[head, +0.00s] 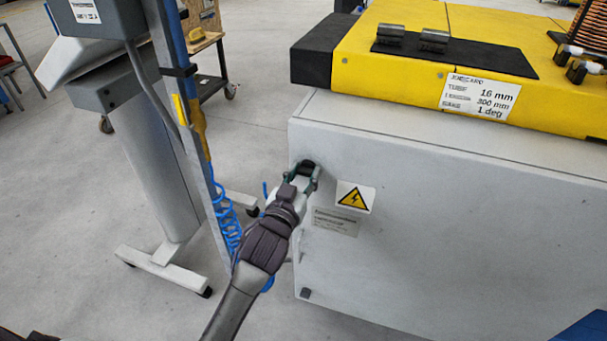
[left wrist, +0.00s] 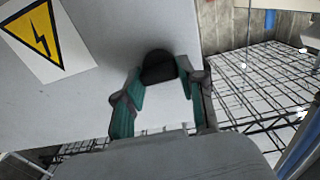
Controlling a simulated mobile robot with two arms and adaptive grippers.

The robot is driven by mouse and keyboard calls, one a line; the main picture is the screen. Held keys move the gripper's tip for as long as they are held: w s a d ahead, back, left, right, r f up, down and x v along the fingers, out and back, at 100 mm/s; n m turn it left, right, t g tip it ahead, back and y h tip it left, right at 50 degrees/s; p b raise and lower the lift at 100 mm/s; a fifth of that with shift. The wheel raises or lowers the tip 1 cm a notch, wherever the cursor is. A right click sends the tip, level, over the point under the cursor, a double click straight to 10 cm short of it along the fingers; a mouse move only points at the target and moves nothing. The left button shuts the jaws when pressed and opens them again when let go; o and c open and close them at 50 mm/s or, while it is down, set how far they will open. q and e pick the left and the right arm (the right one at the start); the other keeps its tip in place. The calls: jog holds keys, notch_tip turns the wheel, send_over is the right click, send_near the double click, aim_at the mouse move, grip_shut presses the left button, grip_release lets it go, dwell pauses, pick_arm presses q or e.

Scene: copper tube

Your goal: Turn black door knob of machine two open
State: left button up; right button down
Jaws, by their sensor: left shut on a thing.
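The black door knob (head: 306,166) sits near the upper left corner of the grey cabinet door (head: 430,220) of the machine. My left gripper (head: 303,177) is at the knob, with its fingers shut on it. In the left wrist view the dark knob (left wrist: 159,67) shows between the tips of the two green-lined fingers of the left gripper (left wrist: 160,85). The fingers hide part of the knob in the head view. The door looks closed. My right gripper is not in view.
A yellow machine top (head: 400,50) with a job card (head: 480,95) lies above the cabinet. A yellow warning sign (head: 355,197) is right of the knob. A grey stand (head: 155,165) with blue coiled hose (head: 228,225) stands close on the left. A wheeled cart (head: 208,75) is behind.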

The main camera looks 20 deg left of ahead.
pick_arm(q)
jog(key=m+p, duration=0.2)
jog(key=m, duration=0.1)
jog(key=shift+r+m, duration=0.15)
jog(key=shift+m, duration=0.15)
jog(key=m+p, duration=0.2)
jog(key=m, duration=0.2)
jog(key=shift+d+m, duration=0.1)
jog(key=shift+m, duration=0.2)
jog(key=m+p, duration=0.1)
jog(key=m, duration=0.4)
jog(key=shift+f, duration=0.2)
jog(key=shift+f+m+p, duration=0.1)
jog(key=shift+m+p, duration=0.45)
jog(key=shift+m, duration=1.85)
jog(key=o, duration=1.1)
jog(key=shift+d, duration=0.1)
jog(key=shift+o, duration=0.2)
